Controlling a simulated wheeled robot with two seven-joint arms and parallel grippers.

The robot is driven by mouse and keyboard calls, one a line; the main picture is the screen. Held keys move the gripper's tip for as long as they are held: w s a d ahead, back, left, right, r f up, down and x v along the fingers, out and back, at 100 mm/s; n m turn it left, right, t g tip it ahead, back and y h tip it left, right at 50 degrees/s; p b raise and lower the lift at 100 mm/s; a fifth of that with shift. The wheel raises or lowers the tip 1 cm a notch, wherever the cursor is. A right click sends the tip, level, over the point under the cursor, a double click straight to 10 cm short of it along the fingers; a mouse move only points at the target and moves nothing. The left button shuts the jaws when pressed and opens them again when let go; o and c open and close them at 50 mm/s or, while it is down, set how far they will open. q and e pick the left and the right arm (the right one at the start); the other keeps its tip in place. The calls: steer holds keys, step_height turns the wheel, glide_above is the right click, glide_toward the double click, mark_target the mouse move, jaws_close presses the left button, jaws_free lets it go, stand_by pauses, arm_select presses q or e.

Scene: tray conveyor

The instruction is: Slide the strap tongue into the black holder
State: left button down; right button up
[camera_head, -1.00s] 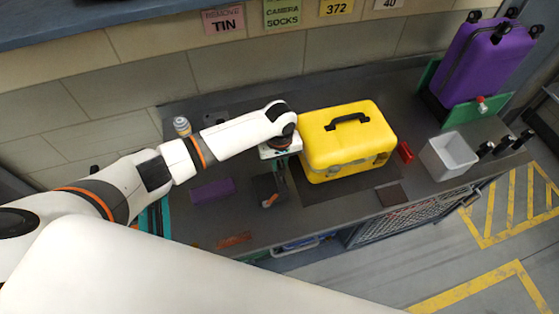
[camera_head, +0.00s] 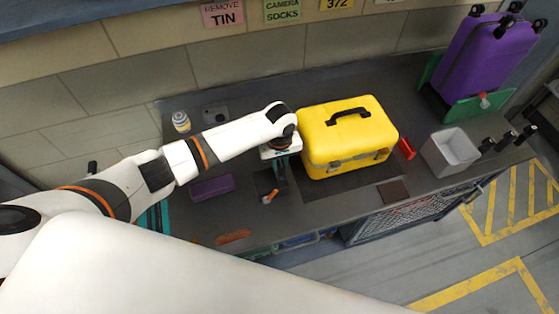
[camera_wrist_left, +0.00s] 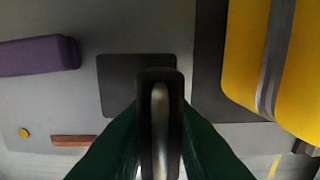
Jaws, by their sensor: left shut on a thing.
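My left gripper (camera_head: 280,180) points down just left of the yellow case (camera_head: 347,138), over a dark square pad (camera_head: 262,180). In the left wrist view its dark green fingers (camera_wrist_left: 160,140) are shut on a dark, narrow thing with a pale strip (camera_wrist_left: 160,115). I cannot tell whether this is the strap tongue. In the head view a small orange-tipped piece (camera_head: 269,197) shows below the gripper. Several small black uprights (camera_head: 506,141) stand at the bench's right end; I cannot tell whether one is the black holder. My right gripper is not in view.
A purple block (camera_head: 212,187) lies left of the pad. A grey bin (camera_head: 450,153) and a red piece (camera_head: 406,148) are right of the case. A purple suitcase (camera_head: 487,55) stands by a green board at the back right. A small jar (camera_head: 181,122) stands back left.

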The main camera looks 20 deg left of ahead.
arm_select(q)
steer(key=shift+f, duration=0.6)
steer(key=c, duration=1.2)
jaws_free()
step_height(320, 180, up, 12)
steer(key=shift+r+b, duration=0.1)
steer(key=shift+b, duration=1.05)
